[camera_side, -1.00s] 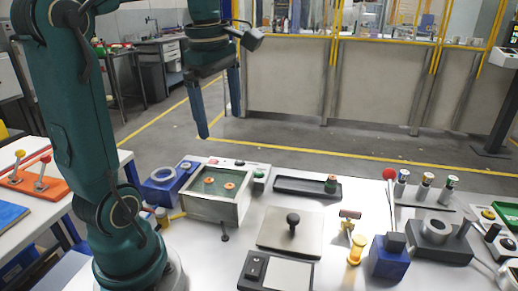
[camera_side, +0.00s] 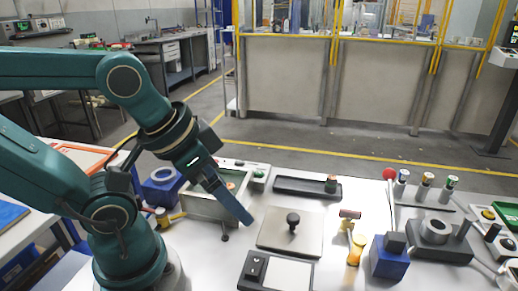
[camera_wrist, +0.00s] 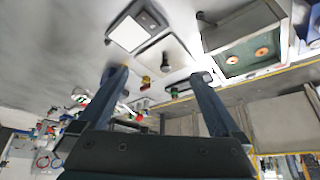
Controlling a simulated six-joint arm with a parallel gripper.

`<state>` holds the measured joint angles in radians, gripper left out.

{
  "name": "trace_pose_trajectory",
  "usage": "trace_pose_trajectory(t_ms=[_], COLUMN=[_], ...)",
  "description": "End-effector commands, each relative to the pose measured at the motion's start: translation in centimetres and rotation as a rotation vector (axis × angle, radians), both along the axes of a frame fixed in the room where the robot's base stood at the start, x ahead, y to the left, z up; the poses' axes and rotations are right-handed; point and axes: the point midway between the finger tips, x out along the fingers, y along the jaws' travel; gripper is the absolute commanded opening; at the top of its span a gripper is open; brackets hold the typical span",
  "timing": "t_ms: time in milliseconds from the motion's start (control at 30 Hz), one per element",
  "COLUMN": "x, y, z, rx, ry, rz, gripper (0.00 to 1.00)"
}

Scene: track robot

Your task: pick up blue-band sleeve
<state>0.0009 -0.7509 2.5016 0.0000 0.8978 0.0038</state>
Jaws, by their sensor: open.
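Three small banded sleeves stand in a row on a dark rack at the right of the table in the side view. The leftmost looks like the blue-band sleeve (camera_side: 402,183); beside it are an orange-banded one (camera_side: 426,186) and a green-topped one (camera_side: 450,188). My gripper (camera_side: 246,220) is low over the left part of the table, tilted, far to the left of the sleeves. In the wrist view my gripper (camera_wrist: 160,74) has its fingers wide apart and nothing between them. The blue band cannot be made out in the wrist view.
A walled box (camera_side: 212,211) with orange-topped parts stands beside my gripper. A flat plate with a black knob (camera_side: 293,222), a dark tray (camera_side: 297,187), a yellow-handled tool (camera_side: 356,248), a blue block (camera_side: 388,262) and a red ball (camera_side: 390,173) lie between my gripper and the sleeves.

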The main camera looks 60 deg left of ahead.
Motion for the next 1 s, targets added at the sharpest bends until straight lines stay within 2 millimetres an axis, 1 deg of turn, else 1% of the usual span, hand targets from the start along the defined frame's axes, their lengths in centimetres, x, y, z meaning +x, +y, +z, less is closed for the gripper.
trace_pose_trajectory(t_ms=[133, 167, 200, 267, 567, 667, 733, 767, 867, 900, 967, 1000], x=[0.0, 0.0, 0.0, 0.0, 0.0, 0.9, 2.4, 3.4, 7.3, 9.0, 11.3, 12.8], y=[0.0, 0.0, 0.0, 0.0, 0.0, -0.1, -0.9, -1.3, -2.7, -3.0, -2.9, -2.4], z=[0.0, 0.0, 0.0, 0.0, 0.0, 0.5, 1.9, 3.0, 7.9, 10.1, 13.4, 15.3], rx=[-0.001, -0.001, -0.001, -0.001, 0.000, -0.004, -0.044, -0.071, -0.203, -0.262, -0.348, -0.399], ry=[0.001, 0.001, 0.001, 0.001, 0.001, -0.045, -0.132, -0.188, -0.405, -0.489, -0.610, -0.682], rz=[0.002, 0.003, 0.003, 0.003, 0.001, -0.009, -0.011, -0.009, 0.031, 0.060, 0.120, 0.170], gripper=[1.00, 0.89, 0.73, 0.52, 0.52, 0.52, 0.52, 0.52, 0.52, 0.52, 0.52, 0.52])
